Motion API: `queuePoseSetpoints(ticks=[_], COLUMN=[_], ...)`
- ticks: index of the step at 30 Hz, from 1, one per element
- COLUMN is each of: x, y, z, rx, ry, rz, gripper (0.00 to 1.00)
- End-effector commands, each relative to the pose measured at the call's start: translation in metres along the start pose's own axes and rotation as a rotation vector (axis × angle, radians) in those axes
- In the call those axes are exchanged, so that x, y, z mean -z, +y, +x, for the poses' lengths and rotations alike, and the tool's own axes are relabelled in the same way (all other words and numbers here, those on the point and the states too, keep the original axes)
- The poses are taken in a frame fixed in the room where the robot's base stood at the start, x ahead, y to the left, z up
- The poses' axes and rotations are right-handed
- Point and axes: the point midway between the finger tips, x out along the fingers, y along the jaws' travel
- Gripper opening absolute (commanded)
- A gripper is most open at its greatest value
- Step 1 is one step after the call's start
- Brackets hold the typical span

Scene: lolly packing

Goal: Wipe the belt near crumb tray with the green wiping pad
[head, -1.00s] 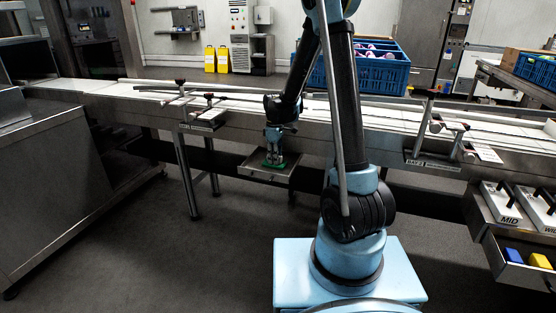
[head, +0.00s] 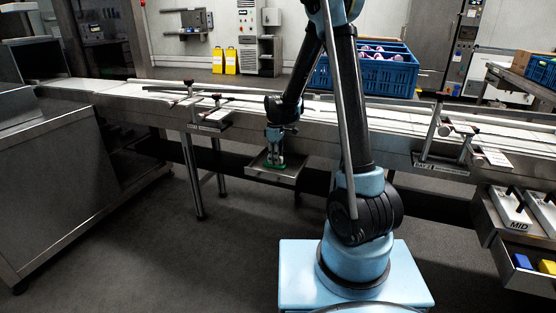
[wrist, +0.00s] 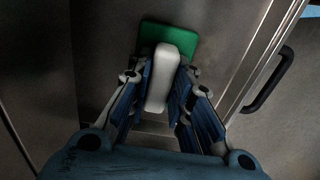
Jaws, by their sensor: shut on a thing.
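The green wiping pad (wrist: 192,35) has a pale block-shaped handle (wrist: 172,68). My gripper (wrist: 166,85) is shut on that handle, with one finger on each side. In the head view the pad (head: 275,167) shows as a small green patch under my gripper (head: 275,150). It is at the crumb tray (head: 270,178), a shallow metal tray on the front of the conveyor below belt height. I cannot tell whether the pad touches the tray. The white belt (head: 130,93) runs across behind my arm, which hides part of it.
Guide rail clamps (head: 205,103) stand on the belt's near edge left of my gripper, with more clamps (head: 455,130) at right. A blue crate (head: 385,78) stands behind the belt. An open drawer (head: 530,275) with coloured pads is at right. The floor at left front is clear.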

Motion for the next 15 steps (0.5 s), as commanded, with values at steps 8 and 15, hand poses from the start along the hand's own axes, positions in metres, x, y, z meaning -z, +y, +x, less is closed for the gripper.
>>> queuePoseSetpoints(ticks=[8, 15], x=[0.011, 0.026], y=[0.000, 0.000], z=[0.000, -0.001], rx=[0.000, 0.000], ry=[0.003, 0.002], rz=[-0.003, -0.002], gripper=[0.00, 0.00])
